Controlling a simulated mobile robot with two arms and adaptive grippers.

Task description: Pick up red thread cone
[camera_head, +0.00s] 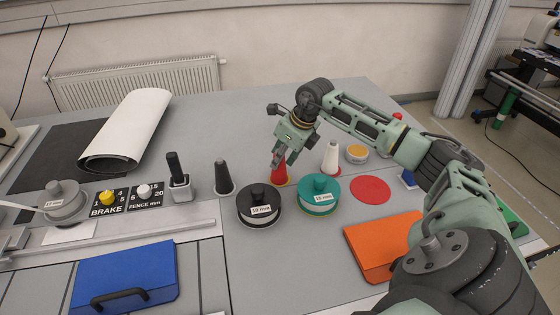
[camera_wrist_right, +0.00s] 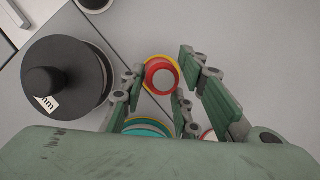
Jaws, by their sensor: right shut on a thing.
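The red thread cone (camera_head: 279,175) stands upright in the middle of the table, behind the black and teal reels. A thin yellow edge shows around its base. My right gripper (camera_head: 279,158) comes down on the cone from above and is shut on its upper part. In the right wrist view the red cone (camera_wrist_right: 160,76) shows from its top end, with the fingers of my right gripper (camera_wrist_right: 160,88) around it. I cannot tell whether its base touches the table. My left gripper is not in view.
A black reel (camera_head: 258,205) and a teal reel (camera_head: 318,194) stand close in front. A dark cone (camera_head: 223,178) is to the left, a white cone (camera_head: 331,158) to the right. A red disc (camera_head: 370,189) and orange folder (camera_head: 380,245) lie right. A blue folder (camera_head: 125,275) is front left.

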